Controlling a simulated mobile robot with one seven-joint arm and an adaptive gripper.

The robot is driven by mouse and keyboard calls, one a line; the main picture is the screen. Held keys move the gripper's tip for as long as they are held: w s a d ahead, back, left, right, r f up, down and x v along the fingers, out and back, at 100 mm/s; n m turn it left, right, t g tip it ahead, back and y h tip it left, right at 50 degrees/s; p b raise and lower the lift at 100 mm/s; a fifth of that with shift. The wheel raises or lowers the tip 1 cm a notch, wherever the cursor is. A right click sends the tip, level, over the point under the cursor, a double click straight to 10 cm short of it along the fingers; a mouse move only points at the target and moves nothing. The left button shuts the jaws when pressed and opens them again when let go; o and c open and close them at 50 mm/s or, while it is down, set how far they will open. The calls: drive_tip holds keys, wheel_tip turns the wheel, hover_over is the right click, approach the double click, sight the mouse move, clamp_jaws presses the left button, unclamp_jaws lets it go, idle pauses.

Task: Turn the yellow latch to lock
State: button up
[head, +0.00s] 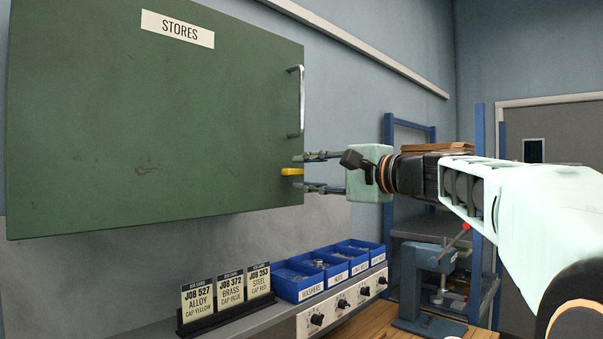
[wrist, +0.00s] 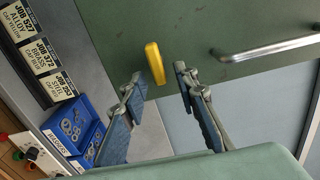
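The yellow latch (head: 292,171) is a short bar on the green cabinet door near its lower right edge. It lies about horizontal in the head view. My gripper (head: 303,172) points left at the door, with one finger above the latch and one below it. In the wrist view, the latch (wrist: 155,63) shows between the two fingertips of my gripper (wrist: 159,78), with a gap on each side. The fingers are open and hold nothing. The green cabinet door (head: 150,120) looks closed.
A metal door handle (head: 301,100) is above the latch. Below are blue bins (head: 300,284) of small parts, job cards (head: 228,290) and a panel with knobs (head: 340,305). A blue press-like tool (head: 422,280) stands on the bench at right. The space around my gripper looks clear.

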drive_tip(key=v, duration=1.1)
drive_tip(key=shift+s+d, duration=0.2)
drive_tip(key=shift+d, duration=0.05)
drive_tip(key=shift+r, duration=0.1)
